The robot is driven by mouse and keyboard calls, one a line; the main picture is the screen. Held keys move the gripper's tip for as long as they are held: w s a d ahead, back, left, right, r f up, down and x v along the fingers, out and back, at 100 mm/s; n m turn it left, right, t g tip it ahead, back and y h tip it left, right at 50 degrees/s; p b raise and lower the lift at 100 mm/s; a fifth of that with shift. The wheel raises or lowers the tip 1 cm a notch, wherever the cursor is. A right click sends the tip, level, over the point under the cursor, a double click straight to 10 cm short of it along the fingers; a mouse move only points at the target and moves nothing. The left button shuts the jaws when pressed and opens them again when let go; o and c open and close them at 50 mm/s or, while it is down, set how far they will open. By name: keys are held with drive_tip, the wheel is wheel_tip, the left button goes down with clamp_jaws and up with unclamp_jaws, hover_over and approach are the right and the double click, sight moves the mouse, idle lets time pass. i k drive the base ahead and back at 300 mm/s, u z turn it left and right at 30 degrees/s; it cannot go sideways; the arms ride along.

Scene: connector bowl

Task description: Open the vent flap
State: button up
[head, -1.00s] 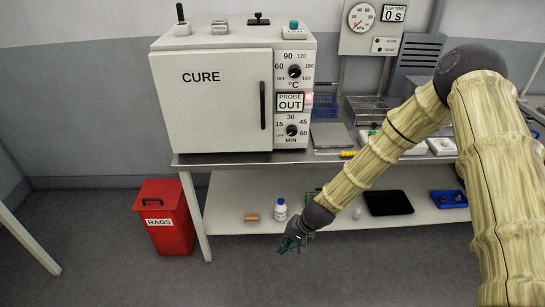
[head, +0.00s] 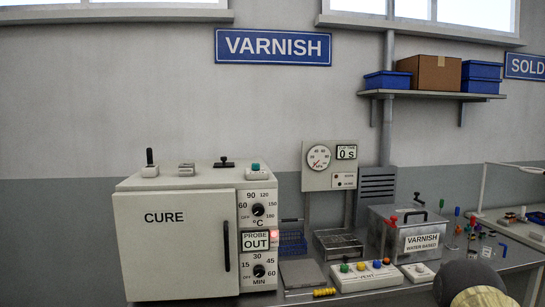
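The white CURE oven (head: 178,245) stands at the left end of the bench with its door shut. On its top are a block with an upright black lever (head: 150,163), a low grey piece (head: 187,169), a black-handled fitting (head: 223,163) and a green-knobbed block (head: 255,170). None of these bears a readable label, so I cannot tell which is the vent flap. A white box with coloured buttons (head: 366,275) on the bench reads VENT. My gripper is out of view; only part of my arm shows at the bottom right.
The oven panel reads PROBE OUT (head: 255,240) beside a lit red lamp. A grey VARNISH tank (head: 408,236), a wire tray (head: 340,246) and a blue basket (head: 292,240) stand on the bench. A gauge panel (head: 330,165) and louvred grey unit (head: 377,185) are behind.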

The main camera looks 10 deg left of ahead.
sight(223, 165)
drive_tip(key=z, duration=0.1)
drive_tip(key=i, duration=1)
drive_tip(key=u, duration=1)
